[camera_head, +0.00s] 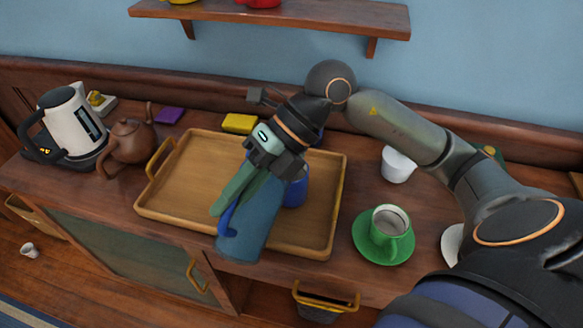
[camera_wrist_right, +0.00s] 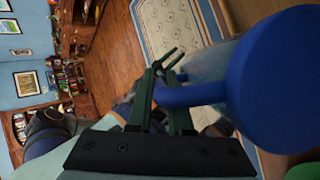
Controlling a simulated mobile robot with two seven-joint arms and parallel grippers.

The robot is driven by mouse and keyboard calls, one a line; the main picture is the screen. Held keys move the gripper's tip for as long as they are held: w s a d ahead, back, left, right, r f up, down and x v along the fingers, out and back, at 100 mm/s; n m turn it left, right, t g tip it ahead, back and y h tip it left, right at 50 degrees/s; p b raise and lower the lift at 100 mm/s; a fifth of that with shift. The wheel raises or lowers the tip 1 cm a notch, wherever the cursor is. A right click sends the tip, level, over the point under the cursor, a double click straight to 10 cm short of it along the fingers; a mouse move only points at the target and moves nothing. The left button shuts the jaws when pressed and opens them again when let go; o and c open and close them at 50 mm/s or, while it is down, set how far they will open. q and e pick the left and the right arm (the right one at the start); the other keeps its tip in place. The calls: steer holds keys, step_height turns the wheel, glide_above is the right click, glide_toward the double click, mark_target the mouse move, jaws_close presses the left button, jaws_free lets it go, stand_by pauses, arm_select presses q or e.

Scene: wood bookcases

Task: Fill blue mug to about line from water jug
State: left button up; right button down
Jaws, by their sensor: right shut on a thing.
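The water jug (camera_head: 256,222) has a see-through blue body and a solid blue handle (camera_head: 229,222). My right gripper (camera_head: 232,200) is shut on the handle and holds the jug tilted over the front of the wooden tray (camera_head: 185,180). In the right wrist view, the gripper (camera_wrist_right: 172,62) closes on the handle (camera_wrist_right: 185,95), beside a round blue end of the jug (camera_wrist_right: 280,75). The blue mug (camera_head: 296,190) is on the tray, partly hidden behind the gripper and jug. Its inside and any line are hidden. My left gripper is not in view.
A green cup on a saucer (camera_head: 372,244) and a white cup (camera_head: 397,165) stand right of the tray. A brown teapot (camera_head: 127,145) and white kettle (camera_head: 72,122) stand left. A shelf (camera_head: 310,15) hangs above. The tray's left half is clear.

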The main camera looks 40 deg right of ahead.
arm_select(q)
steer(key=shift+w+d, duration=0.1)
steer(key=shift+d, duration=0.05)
arm_select(e)
steer(key=shift+w+d+r+y, duration=0.1)
steer(key=shift+d+r+y, duration=0.05)
steer(key=shift+r+y, duration=0.2)
arm_select(q)
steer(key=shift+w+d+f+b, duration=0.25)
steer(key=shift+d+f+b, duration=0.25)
steer(key=shift+b, duration=0.5)
arm_select(e)
steer(key=shift+w+d+r+m+y, duration=0.35)
steer(key=shift+d+y, duration=0.25)
steer(key=shift+y, duration=0.15)
stand_by(3.7)
steer(key=shift+s, duration=0.1)
